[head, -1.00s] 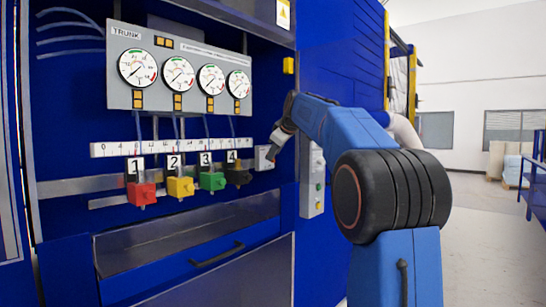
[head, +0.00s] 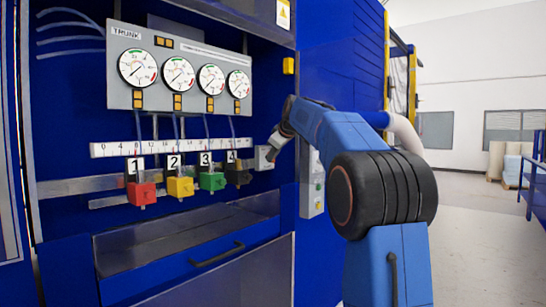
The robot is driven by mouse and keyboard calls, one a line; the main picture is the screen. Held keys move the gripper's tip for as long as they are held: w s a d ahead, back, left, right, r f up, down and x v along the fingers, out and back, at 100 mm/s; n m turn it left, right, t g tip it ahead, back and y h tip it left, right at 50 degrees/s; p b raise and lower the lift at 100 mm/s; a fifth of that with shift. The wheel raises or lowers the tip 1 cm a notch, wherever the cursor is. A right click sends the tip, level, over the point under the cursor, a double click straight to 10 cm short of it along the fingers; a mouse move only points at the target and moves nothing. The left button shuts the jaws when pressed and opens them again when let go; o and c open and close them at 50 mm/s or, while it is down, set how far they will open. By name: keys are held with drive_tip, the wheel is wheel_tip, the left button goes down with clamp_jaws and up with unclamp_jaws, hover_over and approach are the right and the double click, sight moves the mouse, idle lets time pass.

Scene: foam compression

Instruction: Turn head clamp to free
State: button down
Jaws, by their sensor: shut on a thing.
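A small light grey box (head: 262,158) is mounted on the blue machine, right of the numbered row; it may be the head clamp control. My gripper (head: 274,146) is at its right side, at the end of my blue arm. The gripper appears shut on a small dark part at the front of this box. The part is too small to make out, and which way it is turned cannot be told. The fingertips are partly hidden by my own wrist.
Red (head: 142,193), yellow (head: 180,187), green (head: 212,181) and black (head: 238,173) blocks sit left of the gripper under number tags. A gauge panel (head: 180,75) hangs above. A grey button box (head: 312,185) stands close behind my arm. Open floor (head: 480,240) lies at right.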

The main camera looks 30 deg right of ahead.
drive_tip(key=shift+y, duration=0.3)
drive_tip(key=c, duration=1.8)
unclamp_jaws()
drive_tip(key=shift+r, duration=0.1)
drive_tip(key=v, duration=1.7)
drive_tip(key=shift+d+r, duration=0.1)
drive_tip(key=shift+r, duration=0.15)
